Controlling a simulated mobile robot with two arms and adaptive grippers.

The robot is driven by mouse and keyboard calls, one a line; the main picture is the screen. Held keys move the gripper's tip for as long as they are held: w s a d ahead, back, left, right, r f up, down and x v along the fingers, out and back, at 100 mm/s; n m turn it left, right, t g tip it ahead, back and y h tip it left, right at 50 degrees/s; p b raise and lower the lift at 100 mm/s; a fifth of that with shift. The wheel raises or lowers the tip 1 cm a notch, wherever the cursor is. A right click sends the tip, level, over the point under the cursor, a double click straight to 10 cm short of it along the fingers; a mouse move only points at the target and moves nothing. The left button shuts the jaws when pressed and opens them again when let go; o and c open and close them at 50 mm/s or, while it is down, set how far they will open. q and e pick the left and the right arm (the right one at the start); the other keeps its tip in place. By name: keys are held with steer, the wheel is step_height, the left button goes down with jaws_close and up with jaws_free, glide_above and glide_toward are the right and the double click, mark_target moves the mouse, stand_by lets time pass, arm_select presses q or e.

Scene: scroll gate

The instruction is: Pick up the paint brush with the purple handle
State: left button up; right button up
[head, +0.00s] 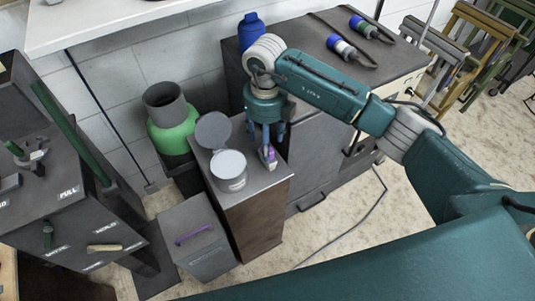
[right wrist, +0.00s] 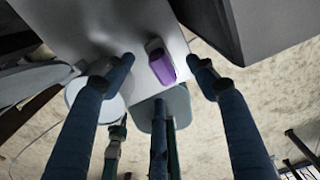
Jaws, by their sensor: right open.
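The paint brush with the purple handle (head: 268,156) is on top of a narrow grey-topped cabinet (head: 262,188), near its right edge. In the right wrist view its short purple handle (right wrist: 162,68) shows with a pale part at one end; the bristles cannot be made out. My right gripper (head: 266,142) points down at the cabinet top, right at the brush. In the right wrist view my right gripper (right wrist: 161,61) is open, with one finger on each side of the brush and a gap on both sides. My left gripper is not in view.
An open grey can (head: 229,172) and its round lid (head: 213,131) are left of the brush. A green gas cylinder (head: 173,130) stands behind, left. A box with a purple handle (head: 194,233) is in front. A grey bench (head: 310,80) with blue tools lies behind my right arm.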

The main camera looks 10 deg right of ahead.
steer(key=shift+s+a+f+p, duration=0.15)
steer(key=shift+f+p, duration=0.55)
steer(key=shift+f, duration=1.95)
steer(key=c, duration=1.3)
